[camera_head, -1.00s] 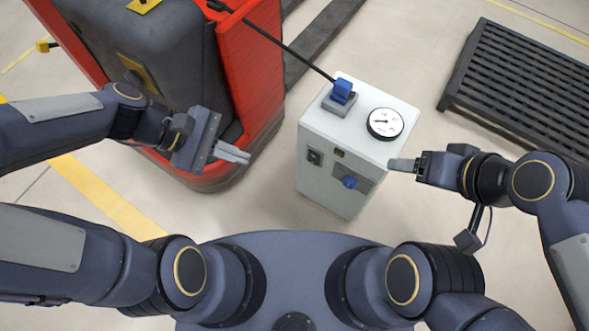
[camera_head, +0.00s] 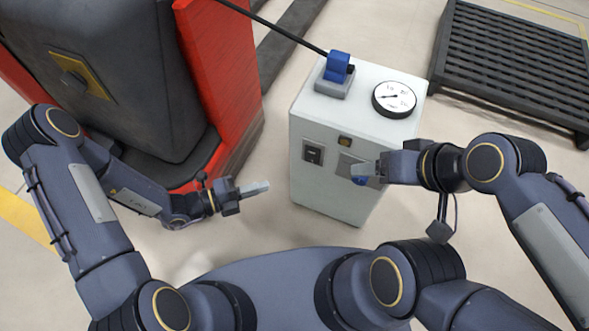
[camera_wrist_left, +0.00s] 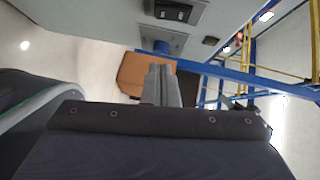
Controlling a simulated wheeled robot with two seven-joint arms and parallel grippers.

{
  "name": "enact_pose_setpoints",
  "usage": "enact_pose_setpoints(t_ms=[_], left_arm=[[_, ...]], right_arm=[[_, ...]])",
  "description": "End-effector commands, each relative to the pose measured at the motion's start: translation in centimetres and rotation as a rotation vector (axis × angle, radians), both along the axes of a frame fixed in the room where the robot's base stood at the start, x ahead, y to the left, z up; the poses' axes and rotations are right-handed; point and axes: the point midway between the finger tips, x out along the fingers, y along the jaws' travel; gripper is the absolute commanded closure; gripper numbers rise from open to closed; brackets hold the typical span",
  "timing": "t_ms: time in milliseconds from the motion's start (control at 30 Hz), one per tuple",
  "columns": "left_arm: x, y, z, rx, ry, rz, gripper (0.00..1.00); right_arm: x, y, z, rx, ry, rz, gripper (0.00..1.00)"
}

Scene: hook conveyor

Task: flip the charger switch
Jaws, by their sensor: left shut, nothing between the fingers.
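The charger (camera_head: 330,130) is a white cabinet in the head view. A black switch (camera_head: 313,153) sits on the left of its front face, and it shows at the top of the left wrist view (camera_wrist_left: 172,11). A blue knob (camera_head: 359,181) is on a plate at the right of that face, partly hidden by my right gripper (camera_head: 366,171). That gripper is close in front of the plate; contact and jaw opening cannot be told. My left gripper (camera_head: 262,187) is shut and empty, left of the charger and apart from it. Its closed fingers show in the left wrist view (camera_wrist_left: 161,82).
A blue plug (camera_head: 340,68) with a black cable and a round gauge (camera_head: 394,99) are on the charger's top. A red and dark grey vehicle (camera_head: 215,80) stands left. A black slatted pallet (camera_head: 505,65) lies right. Open floor surrounds the charger's base.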

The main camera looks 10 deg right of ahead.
Motion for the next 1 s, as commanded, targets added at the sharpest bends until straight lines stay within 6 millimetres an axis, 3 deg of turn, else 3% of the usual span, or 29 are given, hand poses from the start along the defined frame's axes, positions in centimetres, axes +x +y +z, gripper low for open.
enact_pose_setpoints(t_ms=[467, 667, 1000], left_arm=[[0.1, -0.6, -0.4, -0.005, 0.016, 0.006, 1.00], [0.5, -3.5, -1.0, -0.006, 0.014, 0.001, 1.00], [2.0, -10.4, -1.8, -0.004, 0.012, 0.003, 1.00]], right_arm=[[0.0, 0.0, -0.3, 0.000, -0.001, 0.000, 0.31], [0.0, 0.0, -1.4, 0.000, 0.000, 0.000, 0.31], [0.0, 0.0, -3.6, 0.000, 0.000, 0.000, 0.31]])
